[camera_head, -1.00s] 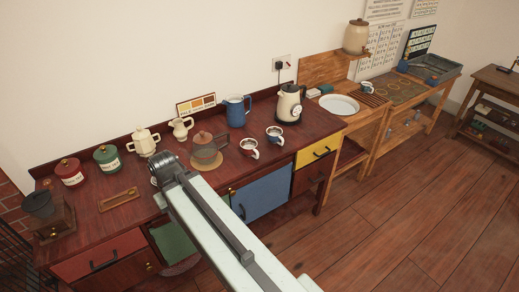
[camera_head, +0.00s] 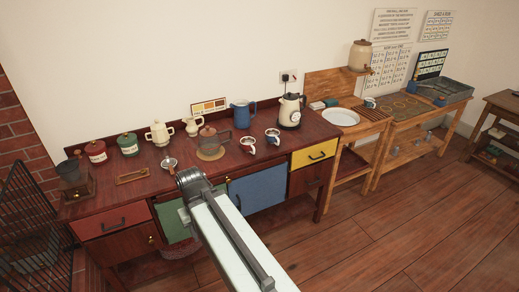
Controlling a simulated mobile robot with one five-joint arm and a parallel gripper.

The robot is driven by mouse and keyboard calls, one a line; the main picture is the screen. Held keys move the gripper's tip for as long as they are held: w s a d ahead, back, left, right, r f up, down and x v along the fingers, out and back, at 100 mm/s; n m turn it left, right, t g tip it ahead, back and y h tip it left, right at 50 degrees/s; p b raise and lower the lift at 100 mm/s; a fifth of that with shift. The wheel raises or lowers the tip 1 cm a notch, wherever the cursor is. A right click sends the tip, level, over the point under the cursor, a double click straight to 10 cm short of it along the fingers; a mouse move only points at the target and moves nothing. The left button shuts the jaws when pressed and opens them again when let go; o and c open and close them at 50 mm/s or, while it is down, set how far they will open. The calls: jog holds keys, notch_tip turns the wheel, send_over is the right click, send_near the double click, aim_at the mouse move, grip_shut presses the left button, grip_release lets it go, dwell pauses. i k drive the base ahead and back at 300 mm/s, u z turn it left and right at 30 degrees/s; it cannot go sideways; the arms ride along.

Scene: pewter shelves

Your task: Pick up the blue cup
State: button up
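A plain blue jug-like vessel with a handle (camera_head: 242,115) stands upright at the back of the dark red-brown worktop (camera_head: 120,197). Two small cups with dark openings stand in front of it, one with red on it (camera_head: 248,146) and one that looks bluish with white (camera_head: 272,137). Their exact colours are hard to tell at this size. My pale arm reaches up from the bottom to a dark joint in front of the worktop's front edge. My gripper's fingers do not show; they are hidden or outside the view. All these vessels stand apart from the arm.
A cream kettle (camera_head: 291,111), a brown lidded pot (camera_head: 210,141), red (camera_head: 95,152) and green (camera_head: 128,145) canisters and a grinder (camera_head: 74,178) crowd the worktop. A white plate (camera_head: 341,117) lies on the wooden unit at right. Floor at right is clear.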

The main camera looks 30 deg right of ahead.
aim_at(271, 138)
jog(key=u, duration=5.75)
jog(key=k, duration=1.45)
jog(key=z, duration=5.8)
